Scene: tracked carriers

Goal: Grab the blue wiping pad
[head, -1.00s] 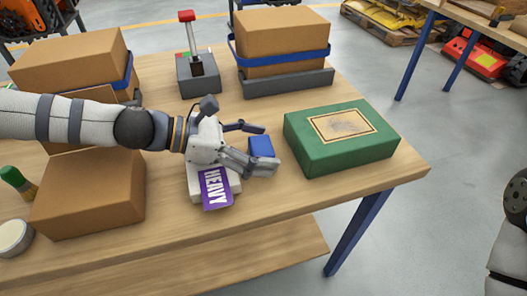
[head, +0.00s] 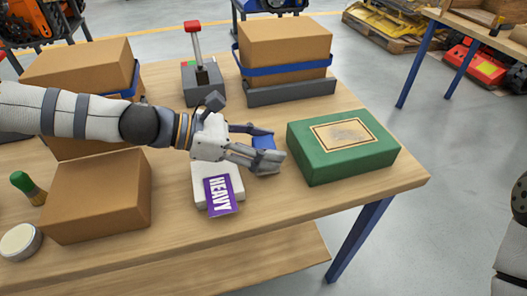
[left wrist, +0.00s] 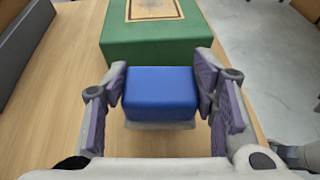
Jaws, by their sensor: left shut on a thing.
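The blue wiping pad (head: 263,142) is a small blue block above the table, left of the green box. My left gripper (head: 262,149) comes in from the left and is shut on the pad, one finger on each side. In the left wrist view the blue pad (left wrist: 160,93) sits between the purple-lined fingers, with a pale strip showing under its near edge. In the head view the near finger hides part of the pad. I cannot tell whether the pad touches the table. My right gripper is out of view; only part of my right arm shows at the right edge.
A green box (head: 345,148) stands just right of the pad. A white block with a purple "HEAVY" label (head: 222,195) lies below my left gripper. A cardboard box (head: 97,195), a green-topped brush (head: 27,187) and a round tin (head: 20,241) are at left. A red-topped lever (head: 195,45) stands behind.

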